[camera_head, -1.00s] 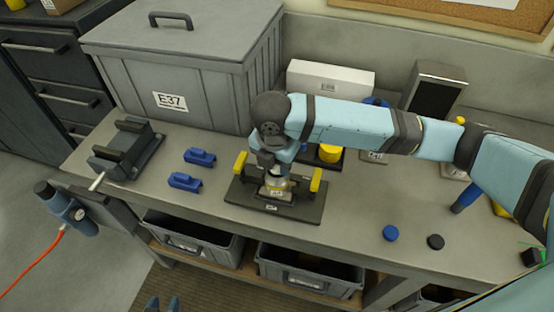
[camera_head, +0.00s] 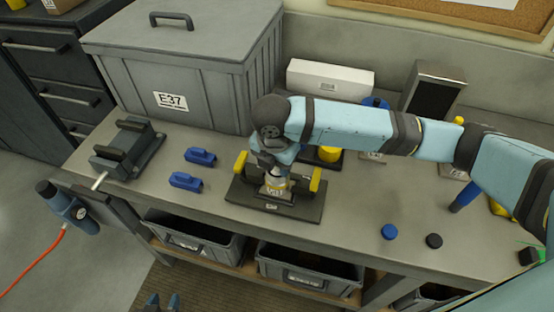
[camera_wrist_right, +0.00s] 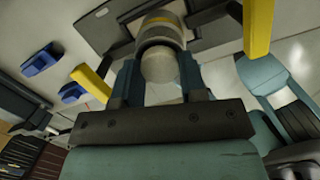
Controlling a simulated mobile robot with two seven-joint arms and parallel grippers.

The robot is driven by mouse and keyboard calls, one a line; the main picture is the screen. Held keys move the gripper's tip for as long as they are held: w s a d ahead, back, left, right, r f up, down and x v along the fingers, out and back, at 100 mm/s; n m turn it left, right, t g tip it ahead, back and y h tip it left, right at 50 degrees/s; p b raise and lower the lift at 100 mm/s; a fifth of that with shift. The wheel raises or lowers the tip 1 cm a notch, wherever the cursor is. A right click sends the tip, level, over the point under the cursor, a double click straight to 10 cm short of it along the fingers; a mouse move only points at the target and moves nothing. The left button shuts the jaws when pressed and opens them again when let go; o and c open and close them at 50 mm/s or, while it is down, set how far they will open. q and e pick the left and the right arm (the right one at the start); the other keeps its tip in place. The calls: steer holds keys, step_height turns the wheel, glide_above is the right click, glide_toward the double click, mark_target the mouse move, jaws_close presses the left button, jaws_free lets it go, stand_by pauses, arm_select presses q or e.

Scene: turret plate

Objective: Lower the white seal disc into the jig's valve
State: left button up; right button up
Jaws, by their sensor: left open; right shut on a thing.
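The jig (camera_head: 308,210) is a dark plate on the bench with two yellow posts. Its valve (camera_head: 275,184), a pale metal cylinder with a yellow band, stands between the posts. It also shows in the right wrist view (camera_wrist_right: 160,22). My right gripper (camera_head: 276,170) points down over the valve. In the right wrist view its fingers are shut on the whitish round seal disc (camera_wrist_right: 160,66), which lines up with the valve mouth. Whether the disc is inside the valve I cannot tell. My left gripper (camera_head: 162,301) is open and empty at the bottom edge, off the bench.
Two blue parts (camera_head: 200,157) lie left of the jig, beside a dark clamp-like fixture (camera_head: 128,148). A large grey bin (camera_head: 190,80) stands behind. A blue cap (camera_head: 389,232) and a black cap (camera_head: 434,241) lie right. The bench between jig and caps is clear.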

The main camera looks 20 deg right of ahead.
steer(key=o, duration=1)
steer(key=shift+s+a+r+b, duration=0.15)
steer(key=shift+s+a+r, duration=0.05)
steer(key=shift+r, duration=2.1)
steer(key=shift+s+a+r+b, duration=0.15)
steer(key=shift+a+r, duration=0.1)
steer(key=shift+r, duration=2.05)
steer(key=shift+s+a+r+b, duration=0.1)
steer(key=shift+s+a+r, duration=0.1)
steer(key=shift+r, duration=2.1)
steer(key=shift+s+f, duration=0.1)
